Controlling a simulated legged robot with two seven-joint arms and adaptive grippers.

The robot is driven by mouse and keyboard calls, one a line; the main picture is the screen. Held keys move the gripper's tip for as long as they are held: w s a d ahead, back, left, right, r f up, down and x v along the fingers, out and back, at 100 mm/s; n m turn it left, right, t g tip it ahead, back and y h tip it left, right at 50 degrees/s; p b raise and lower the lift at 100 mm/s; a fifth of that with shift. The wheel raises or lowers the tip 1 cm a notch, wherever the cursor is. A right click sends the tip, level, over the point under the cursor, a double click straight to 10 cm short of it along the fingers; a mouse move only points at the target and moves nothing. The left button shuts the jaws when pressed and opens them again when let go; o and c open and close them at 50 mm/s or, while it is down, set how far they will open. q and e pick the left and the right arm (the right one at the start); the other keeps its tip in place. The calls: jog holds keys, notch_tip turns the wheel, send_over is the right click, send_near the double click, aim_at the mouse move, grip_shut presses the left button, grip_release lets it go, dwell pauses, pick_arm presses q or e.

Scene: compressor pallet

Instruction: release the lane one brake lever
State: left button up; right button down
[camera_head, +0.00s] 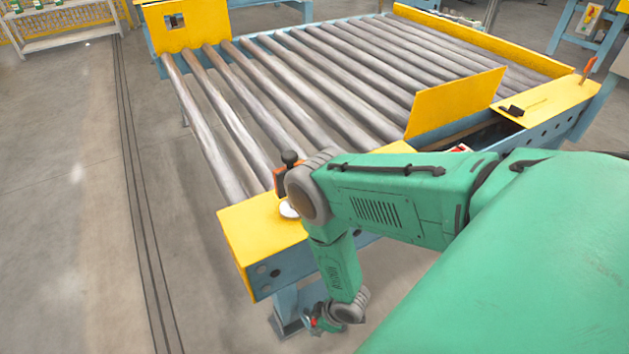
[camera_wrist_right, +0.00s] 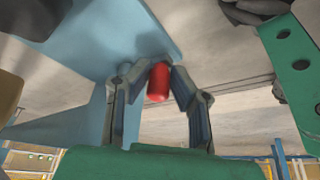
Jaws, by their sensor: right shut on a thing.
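A red rounded handle (camera_wrist_right: 158,82), which looks like the brake lever's grip, sits between the fingers of my right gripper (camera_wrist_right: 158,84) in the right wrist view. The fingers are closed in on both sides of it, near a light blue steel part (camera_wrist_right: 75,95). In the head view my right gripper (camera_head: 320,320) is low, beside the conveyor's blue front leg, with a small bit of red at it. The rest of the lever is hidden. My left gripper is out of view.
The roller conveyor (camera_head: 300,75) has yellow end plates (camera_head: 262,226) and an upright yellow panel (camera_head: 455,100). A black-knobbed control (camera_head: 290,157) stands behind my right arm. An orange lever (camera_head: 587,69) is at the far right corner. The floor at left is clear.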

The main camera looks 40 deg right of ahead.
jog(key=shift+s+d, duration=0.15)
dwell(0.3)
jog(key=c, duration=1.7)
grip_release()
jog(key=shift+r, duration=0.2)
jog(key=v, duration=1.1)
jog(key=shift+r, duration=0.25)
jog(key=shift+d, duration=0.15)
